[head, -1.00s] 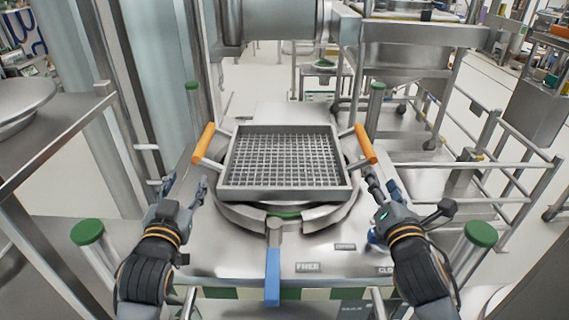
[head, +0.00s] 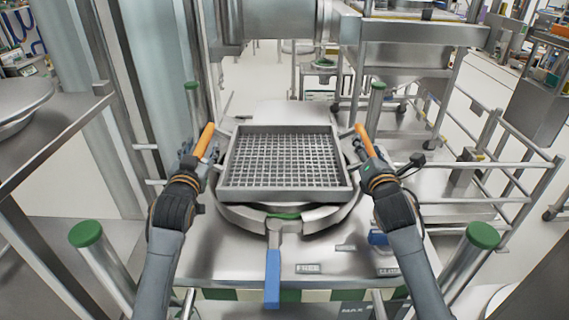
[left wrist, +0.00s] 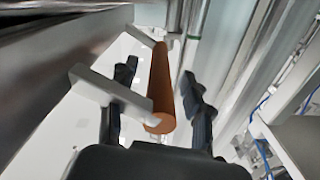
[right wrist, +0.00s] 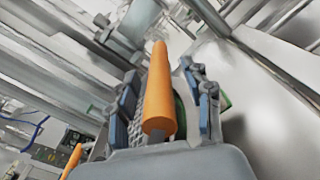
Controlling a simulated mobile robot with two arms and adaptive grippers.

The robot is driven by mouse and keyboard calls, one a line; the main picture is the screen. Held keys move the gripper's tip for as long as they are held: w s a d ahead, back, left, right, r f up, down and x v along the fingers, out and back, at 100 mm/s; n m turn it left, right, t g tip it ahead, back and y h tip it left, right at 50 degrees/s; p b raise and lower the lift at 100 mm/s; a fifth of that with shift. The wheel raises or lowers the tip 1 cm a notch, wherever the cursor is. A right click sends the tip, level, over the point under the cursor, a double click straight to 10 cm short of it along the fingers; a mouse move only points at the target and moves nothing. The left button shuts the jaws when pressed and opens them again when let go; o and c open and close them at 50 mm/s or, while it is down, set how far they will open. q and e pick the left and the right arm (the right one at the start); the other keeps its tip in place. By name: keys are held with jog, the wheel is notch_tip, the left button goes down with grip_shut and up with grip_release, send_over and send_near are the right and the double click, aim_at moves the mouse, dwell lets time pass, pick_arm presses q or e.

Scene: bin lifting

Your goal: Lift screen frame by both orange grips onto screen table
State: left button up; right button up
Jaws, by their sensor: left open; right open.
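The screen frame (head: 283,195) is a square metal tray with a wire mesh, resting on the round seat of the screen table (head: 230,258). Its left orange grip (head: 204,139) and right orange grip (head: 364,139) stick out on either side. My left gripper (head: 203,155) is open at the left grip; in the left wrist view that grip (left wrist: 161,90) lies between the spread fingers. My right gripper (head: 362,152) is open at the right grip; in the right wrist view that grip (right wrist: 158,95) lies between the fingers. Neither gripper is closed on its grip.
A blue lever (head: 272,278) points forward from the seat. Green-capped posts stand at the table's corners, the front ones at left (head: 86,233) and right (head: 482,235). A metal rail (head: 510,190) stands to the right.

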pick_arm(q)
grip_shut()
pick_arm(e)
grip_shut()
